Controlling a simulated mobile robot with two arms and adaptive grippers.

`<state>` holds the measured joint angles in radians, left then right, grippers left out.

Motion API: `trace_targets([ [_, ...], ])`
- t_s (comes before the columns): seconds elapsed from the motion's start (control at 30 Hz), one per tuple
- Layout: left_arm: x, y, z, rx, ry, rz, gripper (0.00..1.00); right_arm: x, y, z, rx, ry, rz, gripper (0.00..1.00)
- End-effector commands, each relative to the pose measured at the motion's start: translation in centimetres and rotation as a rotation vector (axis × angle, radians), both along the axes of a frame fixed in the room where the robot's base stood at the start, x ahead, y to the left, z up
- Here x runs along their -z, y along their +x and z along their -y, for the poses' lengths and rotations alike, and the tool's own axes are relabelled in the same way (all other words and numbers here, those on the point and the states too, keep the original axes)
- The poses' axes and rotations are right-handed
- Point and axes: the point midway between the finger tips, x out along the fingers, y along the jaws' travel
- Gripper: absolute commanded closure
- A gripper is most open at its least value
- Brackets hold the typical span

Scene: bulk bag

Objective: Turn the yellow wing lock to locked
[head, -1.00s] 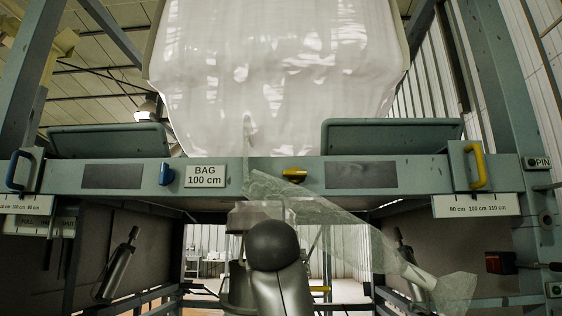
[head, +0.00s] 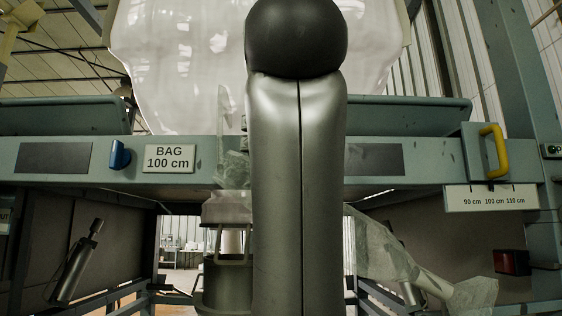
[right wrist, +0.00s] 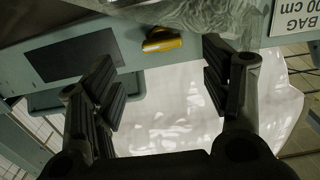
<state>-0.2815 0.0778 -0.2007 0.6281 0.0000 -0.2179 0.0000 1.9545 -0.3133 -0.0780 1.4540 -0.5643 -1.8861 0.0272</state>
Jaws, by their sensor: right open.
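The yellow wing lock (right wrist: 162,41) sits on the grey-green beam (right wrist: 205,45) in the right wrist view, where the scene appears upside down. Its wing lies roughly along the beam, slightly tilted. My right gripper (right wrist: 160,62) is open and empty, its two black fingers spread to either side of the lock. The lock shows in the gap between the fingertips, and neither finger appears to touch it. In the head view, my own arm covers the lock. My left gripper is in neither view.
The beam carries a blue wing lock (head: 120,155), a BAG 100 cm label (head: 169,158) and a yellow handle (head: 493,151) at right. Translucent plastic film (head: 385,250) hangs near my arm. A white bulk bag (head: 180,60) hangs above. A red block (head: 512,262) is at lower right.

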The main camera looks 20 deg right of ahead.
Motion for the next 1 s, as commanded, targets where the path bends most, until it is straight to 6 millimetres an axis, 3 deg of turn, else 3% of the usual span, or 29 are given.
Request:
trace_targets([
  [0.13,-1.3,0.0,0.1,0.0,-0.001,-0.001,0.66,-0.3,1.7,0.4,-0.001,0.0,-0.002,0.29],
  [0.47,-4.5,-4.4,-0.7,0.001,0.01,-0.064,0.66,-0.3,7.7,2.2,0.0,-0.001,-0.004,0.29],
  [0.57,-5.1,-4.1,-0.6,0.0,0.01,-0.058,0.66,-0.2,8.9,2.5,0.0,-0.001,-0.002,0.29],
  [0.8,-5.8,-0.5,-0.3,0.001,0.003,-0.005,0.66,0.0,10.1,2.8,-0.001,-0.001,0.001,0.29],
  [1.0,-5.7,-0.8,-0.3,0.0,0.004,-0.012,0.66,0.1,10.2,2.9,-0.001,-0.002,0.0,0.29],
])
